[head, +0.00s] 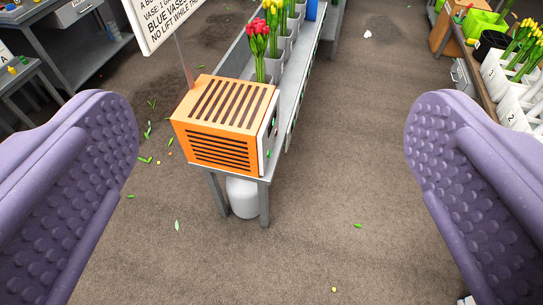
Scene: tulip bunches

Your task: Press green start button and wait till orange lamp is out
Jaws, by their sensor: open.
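An orange slotted box (222,125) sits on the near end of a long grey bench. A white panel (265,143) is on its right side, seen nearly edge-on. A small green spot (268,155) shows low on this panel and looks like the green button, but it is too small and slanted to be sure. I cannot make out an orange lamp or whether one is lit. My gripper (271,115) is open and empty, its two purple studded fingers far apart at left and right, with the box between them in the picture and apart from both.
Red and yellow tulips (258,42) stand in grey holders along the bench (290,95). A white sign (170,18) rises behind the box. A white container (243,197) is under the bench. A side table with tulips and white crates (508,80) is at right. Open floor lies between.

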